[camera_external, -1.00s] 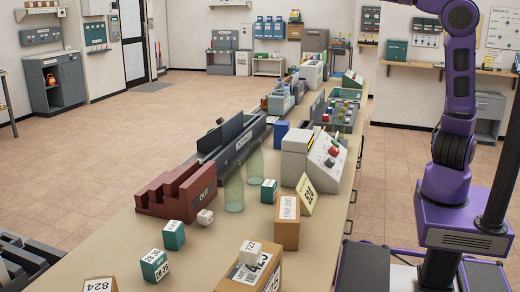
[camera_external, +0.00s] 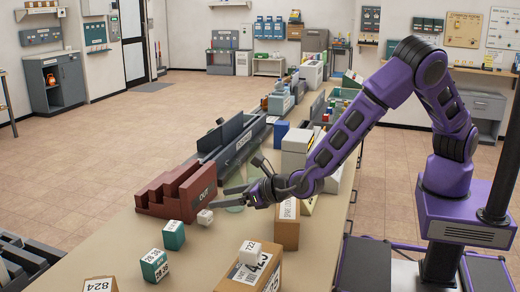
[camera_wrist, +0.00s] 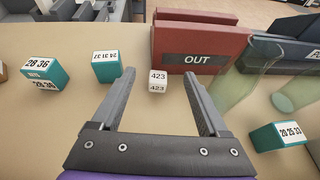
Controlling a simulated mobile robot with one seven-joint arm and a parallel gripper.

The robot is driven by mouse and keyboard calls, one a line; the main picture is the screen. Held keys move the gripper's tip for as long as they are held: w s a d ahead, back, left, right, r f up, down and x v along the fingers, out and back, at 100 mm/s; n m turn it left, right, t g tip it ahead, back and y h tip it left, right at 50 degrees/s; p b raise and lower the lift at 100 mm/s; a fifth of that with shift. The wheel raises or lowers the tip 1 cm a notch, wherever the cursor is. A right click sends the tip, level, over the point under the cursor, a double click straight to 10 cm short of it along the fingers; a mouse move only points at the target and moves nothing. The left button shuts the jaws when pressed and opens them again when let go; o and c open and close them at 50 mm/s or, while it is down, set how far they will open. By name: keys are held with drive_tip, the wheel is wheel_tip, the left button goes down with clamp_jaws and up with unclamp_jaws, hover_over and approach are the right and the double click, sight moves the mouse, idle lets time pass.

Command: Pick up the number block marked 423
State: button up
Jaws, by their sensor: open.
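The number block marked 423 (camera_wrist: 157,82) is a small white cube on the table, in front of the dark red OUT tray (camera_wrist: 199,45). It also shows in the external view (camera_external: 205,217). My gripper (camera_wrist: 168,84) is open in the wrist view, with the block between the far ends of its two fingers. It is hard to tell how high the fingers are above the table. In the external view my gripper (camera_external: 227,198) reaches over the table from the right, close to the block. Nothing is held.
Teal blocks stand left of the block (camera_wrist: 107,66) and further left (camera_wrist: 43,74). Another teal block (camera_wrist: 280,136) and clear green glassware (camera_wrist: 232,86) stand to the right. A cardboard box (camera_external: 245,275) carries a white 722 block (camera_external: 250,247). Bare table lies in front.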

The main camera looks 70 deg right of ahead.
sight(205, 213)
wheel_tip(205, 213, down, 4)
drive_tip(key=shift+r, duration=0.15)
drive_tip(key=shift+w+f, duration=0.25)
drive_tip(key=shift+w, duration=0.05)
drive_tip(key=shift+x, duration=3.5)
drive_tip(key=shift+r, duration=0.1)
clamp_jaws()
